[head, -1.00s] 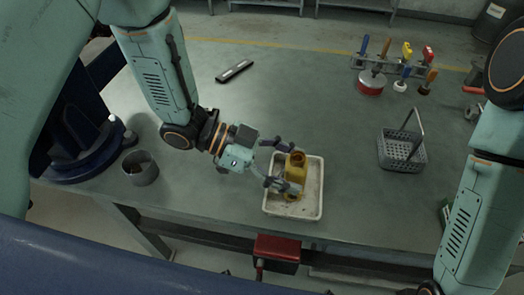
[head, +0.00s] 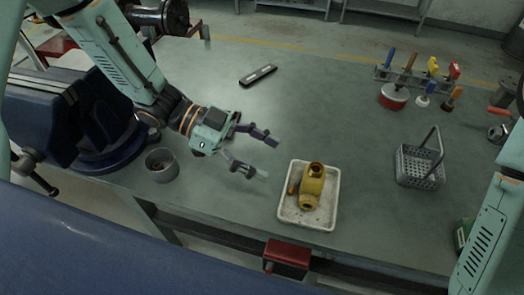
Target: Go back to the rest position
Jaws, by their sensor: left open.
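My left gripper (head: 262,156) is open and empty over the bench, to the left of the white tray. Its two dark fingers are spread apart. A yellow brass valve body (head: 313,184) rests in the white tray (head: 287,212), apart from the gripper. My right arm comes in at the right edge, but its gripper is out of the picture.
A grey cup (head: 162,166) stands near the bench's front left, by a blue vise (head: 100,135). A grey basket (head: 420,165) and a tool rack (head: 410,78) are at the right. A black flat object (head: 258,76) lies at the back. The bench middle is clear.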

